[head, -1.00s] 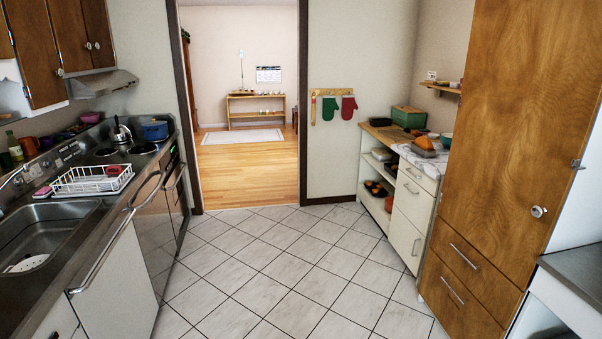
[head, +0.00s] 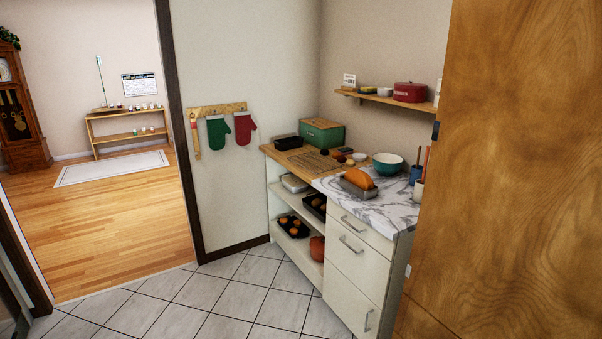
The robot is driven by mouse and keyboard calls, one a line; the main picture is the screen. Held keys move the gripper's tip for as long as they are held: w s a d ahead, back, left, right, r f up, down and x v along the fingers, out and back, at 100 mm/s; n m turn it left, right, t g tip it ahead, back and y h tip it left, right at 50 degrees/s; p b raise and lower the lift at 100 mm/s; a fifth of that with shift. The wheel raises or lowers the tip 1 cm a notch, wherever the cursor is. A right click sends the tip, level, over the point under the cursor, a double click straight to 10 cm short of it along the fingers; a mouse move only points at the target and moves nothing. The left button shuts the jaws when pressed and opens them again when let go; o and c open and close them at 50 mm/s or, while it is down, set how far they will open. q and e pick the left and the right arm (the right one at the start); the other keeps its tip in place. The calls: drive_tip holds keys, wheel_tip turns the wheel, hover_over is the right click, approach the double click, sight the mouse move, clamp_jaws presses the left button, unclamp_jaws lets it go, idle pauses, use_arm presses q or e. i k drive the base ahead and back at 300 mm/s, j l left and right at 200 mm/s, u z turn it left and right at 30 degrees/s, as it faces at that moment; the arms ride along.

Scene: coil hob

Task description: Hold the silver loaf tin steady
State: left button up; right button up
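A silver-grey loaf tin (head: 354,191) sits on the marble top of the counter unit, right of centre in the head view. An orange-brown loaf (head: 359,178) shows at the tin; I cannot tell whether it is fully inside it. Another pale silver tin or pan (head: 294,184) lies on the upper open shelf of the same unit. A dark tin (head: 287,142) stands at the back left of the wooden top. Neither of my grippers is in view.
A teal bowl (head: 388,163), a blue cup (head: 416,174) and a green bread box (head: 322,133) stand on the counter. A tall wooden cabinet (head: 500,170) blocks the right side. The tiled floor (head: 230,295) before the unit is clear. A doorway opens left.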

sight(359, 178)
drive_tip(key=i+u, duration=0.15)
drive_tip(key=i, duration=0.5)
drive_tip(key=i+u, duration=0.15)
drive_tip(key=i, duration=0.5)
drive_tip(key=i+l+u, duration=0.15)
drive_tip(key=i, duration=0.5)
drive_tip(key=i+z, duration=0.2)
drive_tip(key=i, duration=0.25)
drive_tip(key=i+j+z, duration=0.2)
drive_tip(key=i, duration=0.25)
